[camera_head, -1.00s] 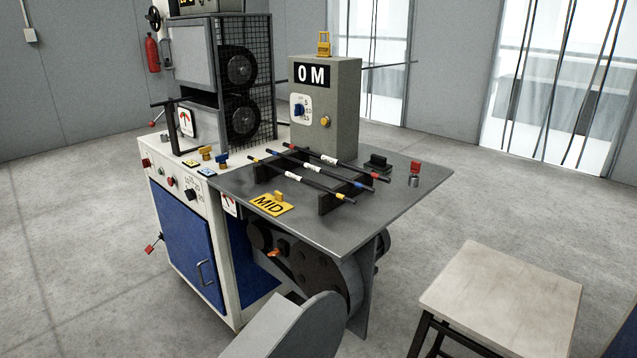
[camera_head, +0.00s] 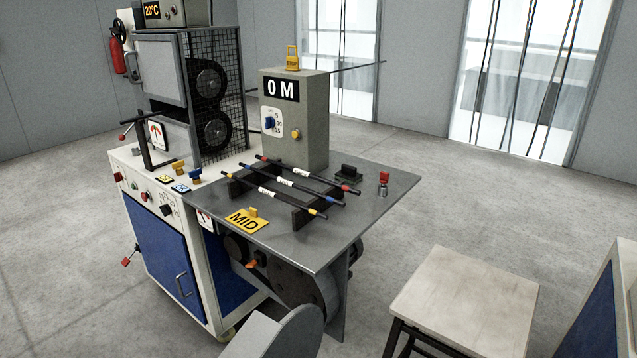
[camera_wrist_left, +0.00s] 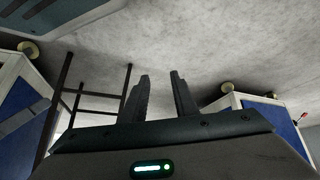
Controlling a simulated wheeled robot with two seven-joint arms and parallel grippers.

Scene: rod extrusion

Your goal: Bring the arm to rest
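My left gripper shows in the left wrist view (camera_wrist_left: 163,97). Its two dark fingers stand apart with nothing between them, and grey floor lies beyond. Neither gripper shows in the head view. A grey rounded part at the bottom edge of that view looks like part of my own arm. My right gripper is in no view.
The extrusion machine (camera_head: 160,245) stands at left with a grey table (camera_head: 350,215) holding three rods on a rack (camera_head: 300,212), a yellow MID sign (camera_head: 247,219) and a grey control box (camera_head: 300,130). A wooden stool (camera_head: 465,290) is front right. Floor between is clear.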

